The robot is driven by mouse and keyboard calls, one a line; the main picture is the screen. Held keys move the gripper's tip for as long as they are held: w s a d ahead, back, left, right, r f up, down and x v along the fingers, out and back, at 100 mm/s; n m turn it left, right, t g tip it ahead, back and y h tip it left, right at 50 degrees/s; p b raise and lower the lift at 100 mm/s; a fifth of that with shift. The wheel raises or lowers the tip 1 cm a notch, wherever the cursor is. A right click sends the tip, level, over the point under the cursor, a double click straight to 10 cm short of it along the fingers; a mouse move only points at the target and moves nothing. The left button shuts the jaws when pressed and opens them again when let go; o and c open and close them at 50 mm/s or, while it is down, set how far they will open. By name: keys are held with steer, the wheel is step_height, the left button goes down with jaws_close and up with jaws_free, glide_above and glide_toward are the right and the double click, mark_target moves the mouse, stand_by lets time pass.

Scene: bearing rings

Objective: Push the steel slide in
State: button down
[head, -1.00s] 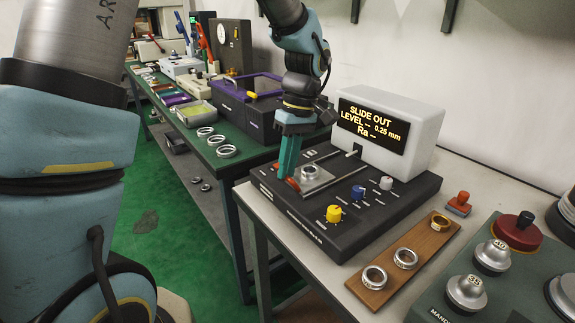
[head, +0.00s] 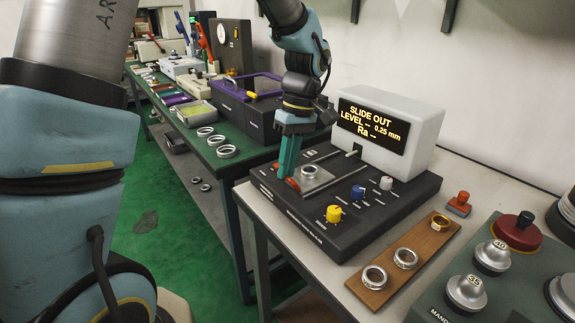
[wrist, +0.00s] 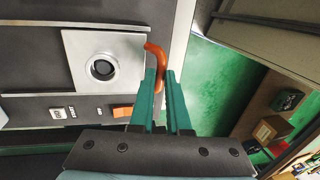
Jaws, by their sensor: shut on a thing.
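The steel slide (head: 318,179) is a flat plate on the dark instrument base, with a ring (head: 309,171) sitting on it. In the wrist view the slide (wrist: 80,62) lies left of my fingers, with the ring (wrist: 103,67) near its middle. An orange-red handle (wrist: 152,50) sticks out from the slide's edge. My gripper (wrist: 162,78) has its green fingers on this handle, shut on it. In the head view my gripper (head: 286,172) points down at the slide's left end, and the handle (head: 293,184) shows beside the fingertips.
The base carries a yellow knob (head: 334,214), a blue knob (head: 358,192) and a grey knob (head: 386,183). A wooden board (head: 390,275) with rings lies in front. The white display housing (head: 415,115) stands behind the slide. A green table (head: 240,163) with more rings is at left.

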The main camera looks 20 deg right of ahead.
stand_by(0.3)
steer(key=p, duration=0.3)
glide_above(320, 170)
steer(key=shift+r, duration=0.1)
steer(key=c, duration=0.9)
jaws_free()
steer(key=b+v, duration=0.1)
steer(key=v, duration=0.9)
steer(key=shift+r+b, duration=0.35)
steer(key=shift+b, duration=0.05)
